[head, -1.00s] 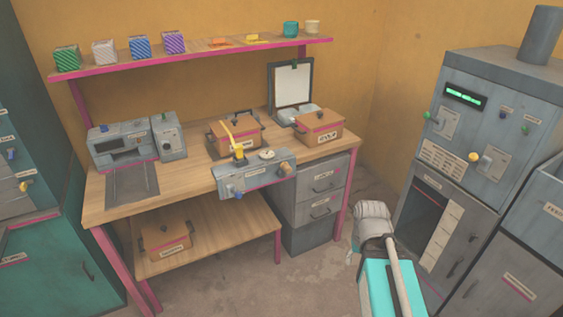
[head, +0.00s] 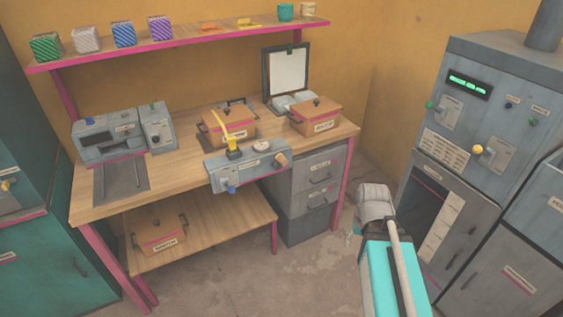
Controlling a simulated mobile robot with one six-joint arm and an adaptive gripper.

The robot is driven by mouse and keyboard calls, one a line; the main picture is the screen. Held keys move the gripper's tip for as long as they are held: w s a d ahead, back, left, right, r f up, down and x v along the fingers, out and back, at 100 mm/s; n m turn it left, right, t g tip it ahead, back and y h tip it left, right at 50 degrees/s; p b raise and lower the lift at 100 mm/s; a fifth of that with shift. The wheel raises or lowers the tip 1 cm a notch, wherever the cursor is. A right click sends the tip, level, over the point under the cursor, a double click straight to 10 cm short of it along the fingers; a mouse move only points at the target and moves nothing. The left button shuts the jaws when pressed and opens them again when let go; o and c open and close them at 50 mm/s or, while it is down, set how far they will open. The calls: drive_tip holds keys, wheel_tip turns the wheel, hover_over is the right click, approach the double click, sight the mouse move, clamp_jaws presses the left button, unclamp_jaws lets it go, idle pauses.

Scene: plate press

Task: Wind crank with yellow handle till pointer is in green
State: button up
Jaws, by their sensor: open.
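The crank's yellow handle (head: 221,124) stands up at the top of a grey press unit (head: 245,174) at the bench's front edge. Its yellow lower part (head: 234,154) meets the unit near a dark block. A small round white dial (head: 262,144) sits on top of the unit; its pointer and any green zone are too small to make out. The unit also has a blue knob (head: 231,190) and an orange-brown knob (head: 281,160). My arm shows at the lower right, well apart from the crank. My gripper is not visible.
The wooden bench (head: 170,184) also holds a grey machine (head: 108,140) and two lidded orange boxes (head: 229,134) (head: 315,118). Grey drawers (head: 311,190) stand beneath. A tall grey cabinet (head: 487,105) is at the right. The floor (head: 290,280) before the bench is open.

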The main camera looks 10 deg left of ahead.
drive_tip(key=w+a+f+m+t+y+b, duration=0.25)
drive_tip(key=w+a+m, duration=0.25)
drive_tip(key=w, duration=0.3)
drive_tip(key=m+t+y+b, duration=0.4)
drive_tip(key=m+t+b, duration=0.5)
drive_tip(key=m, duration=1.3)
approach(284, 162)
drive_tip(key=shift+s+d+r+t+h+p, duration=0.15)
drive_tip(key=shift+s+t+p, duration=0.1)
drive_tip(key=shift+s, duration=0.2)
drive_tip(key=shift+s+d+t+h+p, duration=0.1)
drive_tip(key=shift+s+d+t, duration=0.1)
drive_tip(key=shift+s, duration=0.25)
drive_tip(key=shift+w+a+n, duration=0.1)
drive_tip(key=shift+n, duration=0.2)
drive_tip(key=b+x, duration=0.5)
drive_tip(key=x, duration=0.8)
drive_tip(key=shift+w+a, duration=0.1)
drive_tip(key=shift+w, duration=0.05)
drive_tip(key=shift+c, duration=0.3)
clamp_jaws()
